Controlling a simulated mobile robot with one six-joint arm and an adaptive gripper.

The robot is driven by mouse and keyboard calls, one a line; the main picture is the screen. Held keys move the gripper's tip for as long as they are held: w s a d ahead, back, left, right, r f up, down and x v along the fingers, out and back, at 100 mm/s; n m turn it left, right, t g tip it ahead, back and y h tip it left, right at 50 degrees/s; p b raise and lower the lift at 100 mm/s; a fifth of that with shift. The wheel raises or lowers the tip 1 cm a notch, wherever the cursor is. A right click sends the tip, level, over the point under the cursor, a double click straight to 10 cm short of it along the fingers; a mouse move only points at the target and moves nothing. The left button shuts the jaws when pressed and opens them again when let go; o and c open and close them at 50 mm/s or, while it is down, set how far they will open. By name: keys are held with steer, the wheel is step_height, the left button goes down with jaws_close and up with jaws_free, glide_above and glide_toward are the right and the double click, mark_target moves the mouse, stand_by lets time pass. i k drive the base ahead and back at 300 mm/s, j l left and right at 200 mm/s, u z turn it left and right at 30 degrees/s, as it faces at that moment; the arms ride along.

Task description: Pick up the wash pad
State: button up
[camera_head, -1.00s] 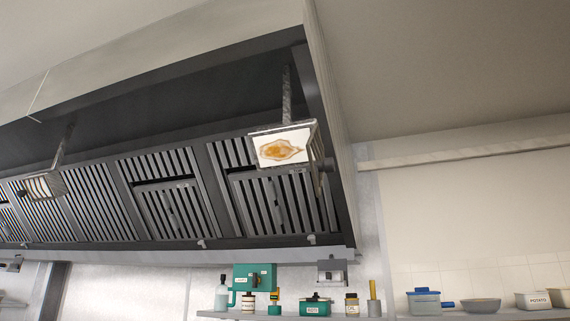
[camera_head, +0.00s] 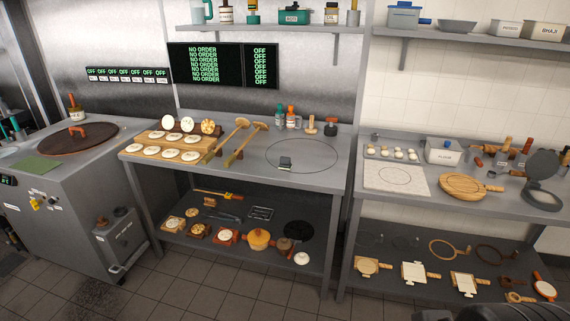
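A flat green pad (camera_head: 36,164) lies on the steel top of the tandoor oven (camera_head: 95,162) at the far left, by the front edge. It may be the wash pad. A small dark grey block (camera_head: 285,163) lies inside a circle marked on the middle table (camera_head: 330,182); I cannot tell if it is a pad. My gripper is not in view. A dark shape at the bottom right edge may be part of my arm.
A round brown lid (camera_head: 78,141) covers the oven mouth. Wooden trays of dough rounds (camera_head: 172,152) and two long-handled tools (camera_head: 240,146) lie on the middle table. A right table (camera_head: 455,211) holds a round wooden board (camera_head: 463,187). Tiled floor (camera_head: 190,290) is open in front.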

mark_target(285, 164)
steer(key=i+j+u, duration=0.1)
steer(key=i+j, duration=0.15)
steer(key=i, duration=0.7)
steer(key=i+j, duration=0.15)
steer(key=i, duration=0.85)
steer(key=i+j+u, duration=0.15)
steer(key=i, duration=0.8)
